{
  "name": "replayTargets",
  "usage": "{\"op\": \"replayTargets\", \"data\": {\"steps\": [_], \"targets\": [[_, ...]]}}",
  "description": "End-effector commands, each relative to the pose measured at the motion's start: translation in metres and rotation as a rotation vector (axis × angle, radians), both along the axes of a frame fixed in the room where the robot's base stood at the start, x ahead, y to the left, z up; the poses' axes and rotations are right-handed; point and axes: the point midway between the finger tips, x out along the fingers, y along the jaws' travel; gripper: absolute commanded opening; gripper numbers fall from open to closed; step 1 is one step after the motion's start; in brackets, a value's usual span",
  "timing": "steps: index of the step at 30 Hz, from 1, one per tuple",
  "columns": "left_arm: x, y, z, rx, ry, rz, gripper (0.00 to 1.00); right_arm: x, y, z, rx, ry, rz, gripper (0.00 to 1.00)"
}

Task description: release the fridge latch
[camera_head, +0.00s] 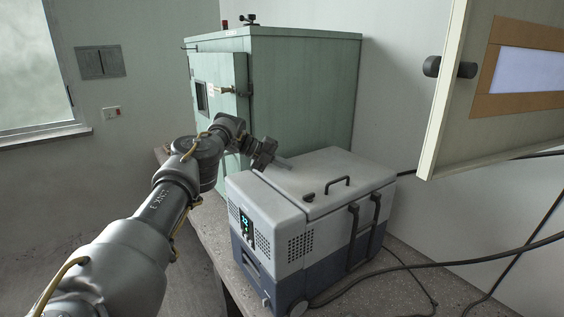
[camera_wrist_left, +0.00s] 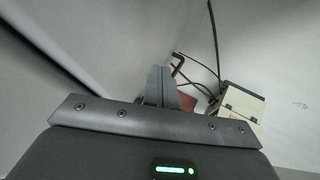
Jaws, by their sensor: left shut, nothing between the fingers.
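The fridge (camera_head: 270,212) is a portable cool box with a grey lid (camera_head: 325,172), grey upper walls and a dark blue lower body. Its lid looks closed. I cannot tell which part is the latch. My left gripper (camera_head: 286,165) is at the lid's far left edge, well behind the knob; I cannot tell if it touches the lid. Its fingers are together and empty, as the left wrist view also shows (camera_wrist_left: 161,76). My right gripper is out of view.
The fridge stands on a speckled concrete bench (camera_head: 395,288). A green cabinet (camera_head: 305,90) stands behind it. An open pale panel with a black knob (camera_head: 445,90) hangs at the upper right. Dark cables (camera_head: 440,264) run across the bench's right side.

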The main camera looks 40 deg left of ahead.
Motion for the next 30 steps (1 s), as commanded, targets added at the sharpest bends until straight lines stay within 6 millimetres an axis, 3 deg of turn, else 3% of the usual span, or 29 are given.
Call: {"op": "replayTargets", "data": {"steps": [8,30], "targets": [[0.0024,0.0123,0.0072,0.002,0.002,-0.004,0.00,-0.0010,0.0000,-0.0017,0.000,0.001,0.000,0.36],[0.0022,0.0137,0.0084,0.002,0.005,-0.008,0.00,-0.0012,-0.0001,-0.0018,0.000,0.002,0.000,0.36]]}}
